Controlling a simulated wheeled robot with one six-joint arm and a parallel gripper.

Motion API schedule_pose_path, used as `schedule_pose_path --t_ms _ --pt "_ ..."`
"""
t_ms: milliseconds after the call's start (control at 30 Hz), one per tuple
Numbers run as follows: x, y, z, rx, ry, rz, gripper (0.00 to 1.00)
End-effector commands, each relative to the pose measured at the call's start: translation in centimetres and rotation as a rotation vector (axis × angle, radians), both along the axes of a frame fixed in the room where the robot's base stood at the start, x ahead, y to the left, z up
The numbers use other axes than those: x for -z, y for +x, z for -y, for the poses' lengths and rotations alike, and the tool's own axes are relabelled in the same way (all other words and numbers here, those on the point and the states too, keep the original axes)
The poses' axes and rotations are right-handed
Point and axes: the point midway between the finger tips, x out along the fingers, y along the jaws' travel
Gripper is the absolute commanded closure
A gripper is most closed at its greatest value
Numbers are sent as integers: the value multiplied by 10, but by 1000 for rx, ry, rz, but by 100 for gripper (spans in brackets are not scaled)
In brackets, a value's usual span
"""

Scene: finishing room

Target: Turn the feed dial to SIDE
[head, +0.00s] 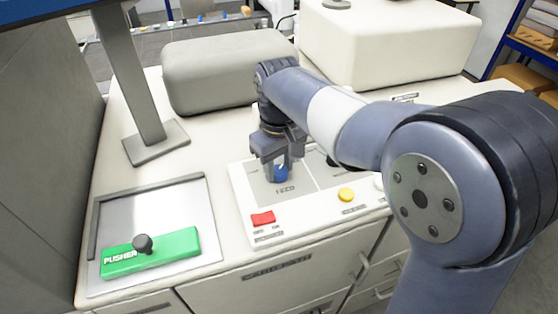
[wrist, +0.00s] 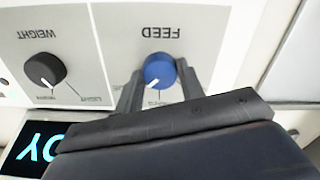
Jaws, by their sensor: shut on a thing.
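The blue feed dial (wrist: 159,68) sits on the light panel under the upside-down word FEED in the wrist view. It also shows low between my fingers in the head view (head: 281,174). My gripper (wrist: 160,82) has one finger on each side of the dial and is shut on it. The dial's white pointer mark points down and slightly left in the wrist view. Small lettering below the dial is partly hidden by my fingers and too small to read, so I cannot tell which setting the mark is at.
A black WEIGHT dial (wrist: 45,69) is beside the feed dial. A red switch (head: 262,218) and a yellow button (head: 346,195) are on the panel's front. A green PUSHER block (head: 165,252) lies on a metal plate at left. A grey post (head: 134,85) stands behind it.

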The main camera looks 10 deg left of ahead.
Motion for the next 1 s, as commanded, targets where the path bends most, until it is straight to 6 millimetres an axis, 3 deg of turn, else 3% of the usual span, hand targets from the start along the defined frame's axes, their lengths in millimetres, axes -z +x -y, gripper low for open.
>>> schedule_pose_path --t_ms 300,767,800,1000 --pt "0 0 0 101 0 1 86" --pt "0 0 0 115 1 1 86" --pt "0 0 0 115 1 1 62" --pt "0 0 0 114 1 1 46"
